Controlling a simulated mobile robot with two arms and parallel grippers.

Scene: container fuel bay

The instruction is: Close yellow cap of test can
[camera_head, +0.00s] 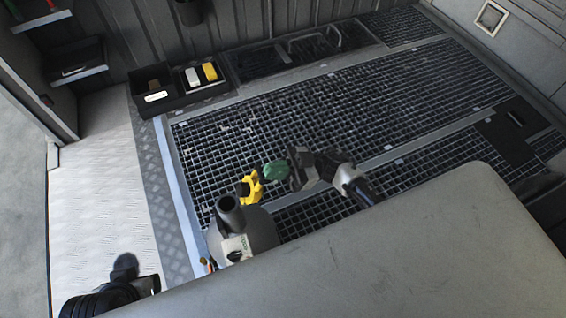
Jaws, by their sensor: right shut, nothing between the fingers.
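The yellow cap (251,187) shows near the middle of the head view, at the upper edge of a grey rounded body that looks like the test can (259,228). I cannot tell whether the cap is seated or standing open. A dark tube and a pale label show on the body's left side. Its lower part is hidden by a large grey surface. My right gripper (276,170), with green fingertips, is shut and empty just right of the cap, with a small gap apparent. My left gripper (150,284) is at the lower left, away from the can; its fingers are unclear.
Dark metal grating (330,115) covers the floor beyond the can. A black tray (165,108) stands at the back left, beside a yellow item (209,71) and a white item (192,77). Wall shelves (78,72) are at the upper left.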

